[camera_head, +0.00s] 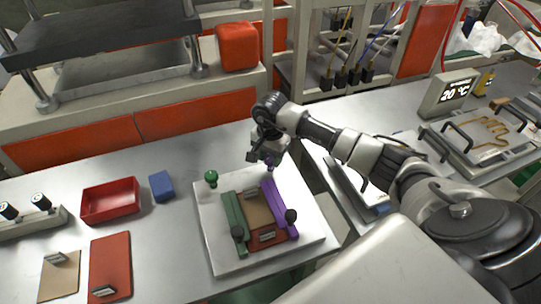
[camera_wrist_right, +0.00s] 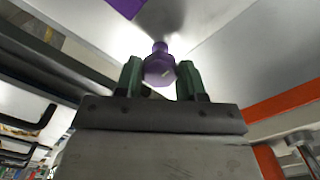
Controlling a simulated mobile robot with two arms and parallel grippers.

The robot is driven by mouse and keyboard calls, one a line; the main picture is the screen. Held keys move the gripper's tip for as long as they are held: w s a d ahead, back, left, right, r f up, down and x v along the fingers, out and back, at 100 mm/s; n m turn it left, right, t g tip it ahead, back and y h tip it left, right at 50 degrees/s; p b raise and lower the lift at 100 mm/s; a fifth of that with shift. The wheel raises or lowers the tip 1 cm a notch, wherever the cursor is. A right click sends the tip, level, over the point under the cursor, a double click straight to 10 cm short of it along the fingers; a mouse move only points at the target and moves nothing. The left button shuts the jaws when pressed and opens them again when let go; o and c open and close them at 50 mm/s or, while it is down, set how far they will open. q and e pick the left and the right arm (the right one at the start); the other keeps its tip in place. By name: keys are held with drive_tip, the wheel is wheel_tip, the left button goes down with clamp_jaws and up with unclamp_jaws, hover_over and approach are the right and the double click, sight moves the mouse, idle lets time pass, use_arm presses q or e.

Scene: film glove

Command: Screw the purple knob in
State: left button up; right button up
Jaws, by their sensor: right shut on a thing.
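The purple knob (camera_wrist_right: 158,70) sits between the green-padded fingers of my right gripper (camera_wrist_right: 160,80) in the right wrist view; the gripper is shut on it. In the head view my right gripper (camera_head: 268,157) is over the far end of the purple bar (camera_head: 278,208), and only a little of the purple knob (camera_head: 271,163) shows below the fingers. I cannot tell whether the knob touches a hole. The purple bar lies along the right side of a fixture on a white plate (camera_head: 215,248). My left gripper is not in view.
A green bar (camera_head: 235,220) and a green knob (camera_head: 211,179) are on the plate's left side. A brown block (camera_head: 257,208) lies between the bars. A red tray (camera_head: 110,201) and blue block (camera_head: 161,186) stand to the left. A press (camera_head: 95,50) is behind.

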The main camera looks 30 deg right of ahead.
drive_tip(key=m+b, duration=0.2)
drive_tip(key=m, duration=0.1)
drive_tip(key=shift+f+m, duration=0.1)
drive_tip(key=shift+m, duration=0.3)
drive_tip(key=m+b, duration=0.2)
drive_tip(key=m, duration=0.2)
drive_tip(key=shift+m, duration=0.3)
drive_tip(key=m+b, duration=0.1)
drive_tip(key=m, duration=0.3)
drive_tip(key=shift+b, duration=0.35)
drive_tip(key=shift+m+b, duration=0.45)
drive_tip(key=shift+m, duration=2.35)
drive_tip(key=shift+r, duration=0.2)
drive_tip(key=o, duration=0.9)
drive_tip(key=shift+o, duration=0.2)
